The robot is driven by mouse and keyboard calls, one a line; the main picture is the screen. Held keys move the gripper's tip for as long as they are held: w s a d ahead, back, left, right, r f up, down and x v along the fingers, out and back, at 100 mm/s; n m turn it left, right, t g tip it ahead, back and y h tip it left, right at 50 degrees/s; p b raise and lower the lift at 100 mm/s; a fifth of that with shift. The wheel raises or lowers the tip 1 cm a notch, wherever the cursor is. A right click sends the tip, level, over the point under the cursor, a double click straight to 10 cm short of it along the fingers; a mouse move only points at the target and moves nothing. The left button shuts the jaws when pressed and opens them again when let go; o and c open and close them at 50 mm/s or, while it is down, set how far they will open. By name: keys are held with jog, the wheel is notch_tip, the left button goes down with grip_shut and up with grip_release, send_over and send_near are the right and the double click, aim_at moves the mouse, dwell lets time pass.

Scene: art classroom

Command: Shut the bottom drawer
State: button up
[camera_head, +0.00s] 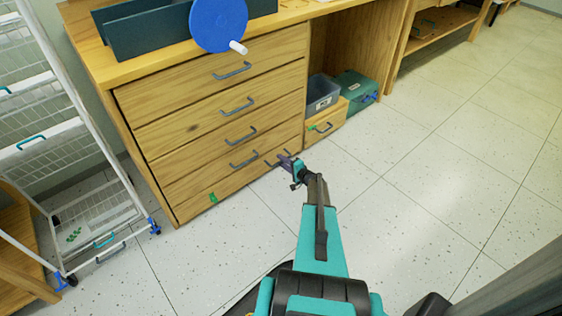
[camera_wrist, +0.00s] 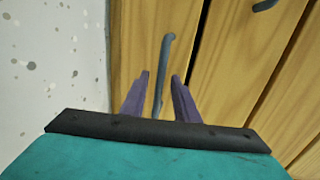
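The wooden cabinet has a stack of drawers, and the bottom drawer (camera_head: 190,207) is the lowest front, just above the floor. A green tag (camera_head: 212,197) is on its front. My gripper (camera_head: 285,161) is low at the right part of this front, by its grey bar handle (camera_head: 270,163). In the wrist view the handle (camera_wrist: 164,60) stands between the two purple fingers of my gripper (camera_wrist: 160,85), with gaps on both sides. The fingers are apart and do not visibly squeeze it. How far the drawer sticks out is hard to tell.
A white wire rack (camera_head: 95,215) on casters stands left of the cabinet. A small wooden box (camera_head: 327,126), a grey bin (camera_head: 322,90) and a green box (camera_head: 358,88) sit right of the drawers. The tiled floor (camera_head: 430,190) to the right is clear.

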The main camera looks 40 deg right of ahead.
jog(key=p+v, duration=0.3)
jog(key=v, duration=0.9)
jog(key=shift+s, duration=0.4)
jog(key=shift+w+a+r, duration=0.1)
jog(key=shift+r, duration=0.05)
